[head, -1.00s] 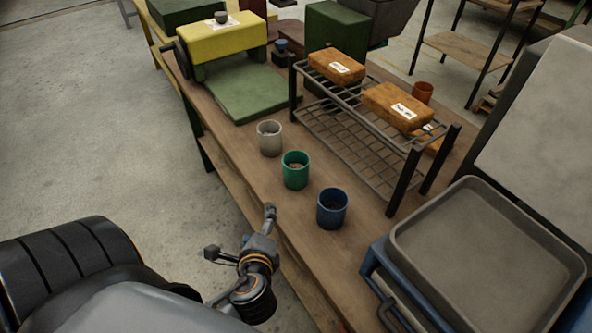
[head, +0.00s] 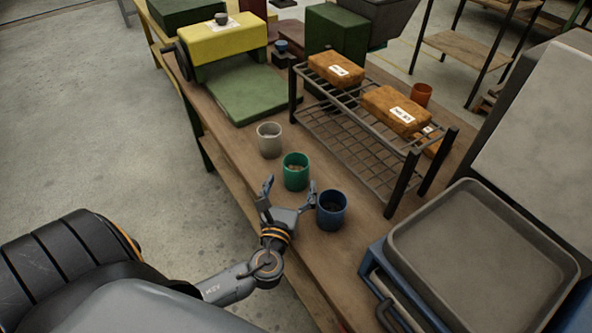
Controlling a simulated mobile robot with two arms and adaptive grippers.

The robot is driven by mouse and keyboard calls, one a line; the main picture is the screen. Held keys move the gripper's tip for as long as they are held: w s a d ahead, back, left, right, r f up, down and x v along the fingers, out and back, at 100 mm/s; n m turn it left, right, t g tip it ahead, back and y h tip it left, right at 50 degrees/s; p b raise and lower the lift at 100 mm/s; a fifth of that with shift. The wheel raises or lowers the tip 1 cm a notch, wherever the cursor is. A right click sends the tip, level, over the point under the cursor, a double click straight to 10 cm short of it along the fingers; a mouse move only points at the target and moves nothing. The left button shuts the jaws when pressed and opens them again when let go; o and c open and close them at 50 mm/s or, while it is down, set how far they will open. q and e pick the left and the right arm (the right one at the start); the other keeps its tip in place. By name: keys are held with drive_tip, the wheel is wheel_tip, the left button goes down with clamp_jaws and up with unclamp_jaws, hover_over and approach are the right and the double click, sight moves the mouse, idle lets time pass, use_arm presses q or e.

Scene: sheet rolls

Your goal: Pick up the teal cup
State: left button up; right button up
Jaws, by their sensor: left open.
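The teal cup (head: 296,172) stands upright on the wooden workbench (head: 240,160), between a grey cup (head: 269,140) and a blue cup (head: 331,211). My left gripper (head: 289,188) is open and empty at the near side of the teal cup. Its two fingers point toward the cup, one at the left and one at the right near the blue cup. I cannot tell whether the right finger touches the blue cup. My right gripper is not in view.
A black wire rack (head: 345,140) with orange-brown blocks (head: 396,108) stands behind the cups. A grey tray (head: 485,255) lies at the right. A green and yellow machine (head: 222,45) and an orange cup (head: 421,94) are farther back. The bench's front edge runs close to the cups.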

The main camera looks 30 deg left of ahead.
sight(296, 169)
use_arm(q)
drive_tip(key=p+x, duration=0.1)
drive_tip(key=x, duration=0.4)
drive_tip(key=shift+w+f, duration=0.1)
drive_tip(key=shift+w, duration=0.1)
drive_tip(key=shift+s, duration=0.1)
drive_tip(key=c, duration=1.3)
